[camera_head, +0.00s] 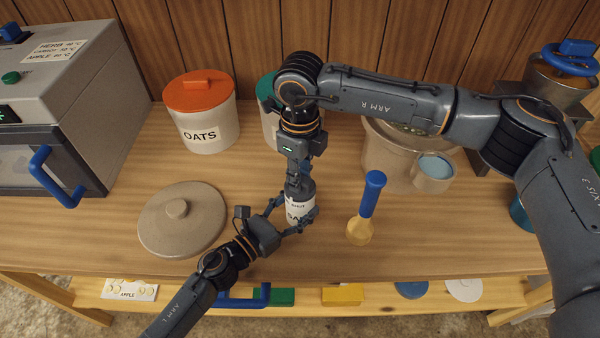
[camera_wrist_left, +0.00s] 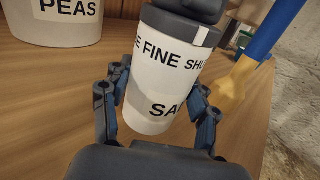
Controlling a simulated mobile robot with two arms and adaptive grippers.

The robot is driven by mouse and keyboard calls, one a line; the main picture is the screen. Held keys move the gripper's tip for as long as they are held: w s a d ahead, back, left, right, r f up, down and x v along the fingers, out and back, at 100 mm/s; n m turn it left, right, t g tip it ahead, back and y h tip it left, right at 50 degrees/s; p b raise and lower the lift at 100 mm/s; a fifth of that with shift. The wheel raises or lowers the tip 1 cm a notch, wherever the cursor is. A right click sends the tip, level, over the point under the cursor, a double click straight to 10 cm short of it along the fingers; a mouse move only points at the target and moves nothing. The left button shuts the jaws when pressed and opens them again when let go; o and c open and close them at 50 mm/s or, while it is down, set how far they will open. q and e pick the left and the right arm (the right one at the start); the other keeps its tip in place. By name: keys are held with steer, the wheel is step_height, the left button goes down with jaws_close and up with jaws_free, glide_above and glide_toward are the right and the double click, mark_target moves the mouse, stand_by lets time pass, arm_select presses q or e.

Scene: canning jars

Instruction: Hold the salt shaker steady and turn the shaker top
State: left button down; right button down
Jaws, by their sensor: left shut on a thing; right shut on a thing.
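The salt shaker (camera_head: 299,209) stands upright on the wooden counter near its front, with a white label and a dark shaker top (camera_wrist_left: 178,24). In the left wrist view its white body (camera_wrist_left: 150,75) fills the middle and leans a little in the picture. My left gripper (camera_head: 292,214) is shut on the body, one finger on each side; both fingers also show in the left wrist view. My right gripper (camera_head: 299,176) comes down from above and is shut on the shaker top. Its fingers are partly hidden by its own wrist.
A round stoneware lid (camera_head: 182,235) lies left of the shaker. A blue-handled brush-like tool (camera_head: 370,205) stands to the right. Behind are the oats jar (camera_head: 206,122), a green-lidded jar (camera_head: 269,118) and a large pot (camera_head: 385,160). The counter's front edge is close.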

steer(key=n, duration=0.4)
steer(key=shift+n, duration=0.3)
stand_by(0.3)
steer(key=c, duration=1.1)
jaws_free()
step_height(320, 180, up, 12)
